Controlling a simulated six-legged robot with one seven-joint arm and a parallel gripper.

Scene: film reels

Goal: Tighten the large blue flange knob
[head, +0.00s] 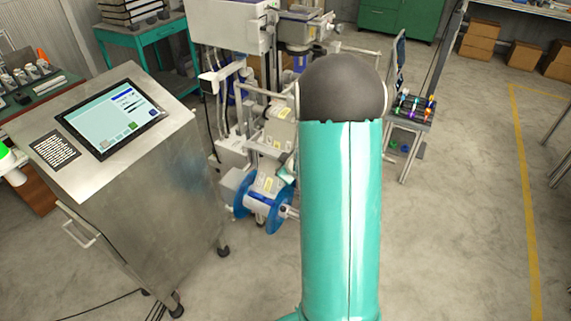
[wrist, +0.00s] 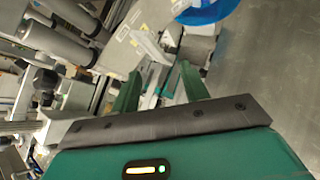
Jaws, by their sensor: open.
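A reel with blue flanges (head: 243,212) sits low on the machine in the head view, left of my arm. A small dark knob-like end (head: 284,211) sticks out at its right side; I cannot tell whether this is the large blue flange knob. In the wrist view, part of a blue flange (wrist: 222,14) shows at the top edge, cut off by the frame. My gripper (wrist: 158,84) is open, its two green fingers apart with nothing clearly held between them. The flange lies beyond the fingertips, up and to the right. My arm hides most of the gripper in the head view.
A steel console with a screen (head: 113,112) stands at left. The labelling machine (head: 232,25) with rods and posts rises behind the reel. A small rack of coloured items (head: 414,108) stands right of my arm. The floor (head: 455,230) at right is clear.

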